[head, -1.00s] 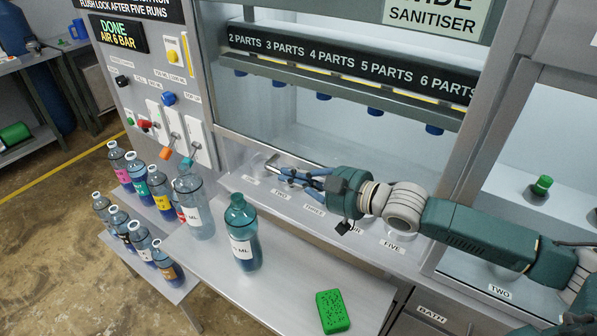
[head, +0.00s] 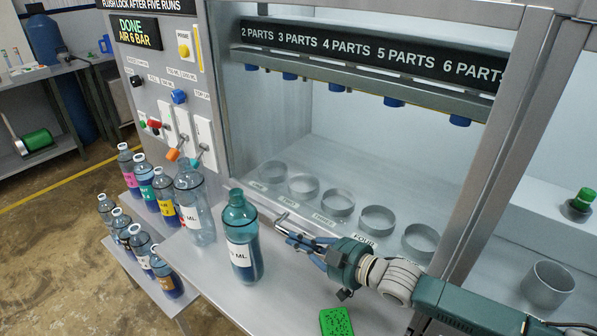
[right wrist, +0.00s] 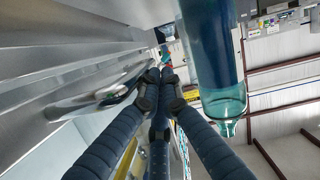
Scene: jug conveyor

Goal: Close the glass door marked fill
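The glass door (head: 330,130) fronts the cabinet under the dark PARTS sign in the head view. I see nozzles and rings behind it; its exact edges are hard to make out, and no word "fill" is readable on it. A short silver bar (head: 283,226), seemingly its handle, shows at the front ledge. My right gripper (head: 290,239) is right beside this bar; I cannot tell if they touch. In the right wrist view its dark blue fingers (right wrist: 160,78) run together at the tips, with no clear object between them. My left gripper is not in view.
A teal-topped bottle (head: 242,245) stands on the shelf left of my gripper and shows close by in the wrist view (right wrist: 213,60). Several labelled bottles stand further left. A green sponge (head: 336,322) lies in front. Levers (head: 174,153) stick out from the control panel.

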